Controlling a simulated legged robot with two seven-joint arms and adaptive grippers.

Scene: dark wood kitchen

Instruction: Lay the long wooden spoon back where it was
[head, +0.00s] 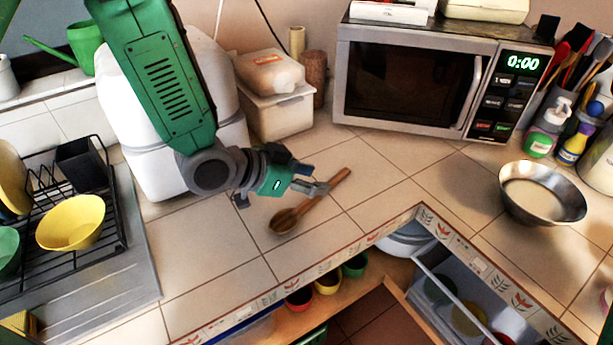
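The long wooden spoon (290,216) is at the tiled counter, its bowl toward the lower left and its handle pointing to the upper right. My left gripper (314,185) reaches down from the upper left, its fingertips at the middle of the spoon's handle. The fingertips overlap the handle in the picture and hide a small part of it. I cannot tell whether they are closed on it, nor whether the spoon rests fully on the tiles. My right gripper is not in view.
A microwave (405,80) stands at the back, with a lidded plastic container (277,110) left of it. A metal bowl (542,192) is on the right. A dish rack (112,190) with a yellow bowl (72,224) is on the left. The counter's front edge runs below the spoon; tiles around it are clear.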

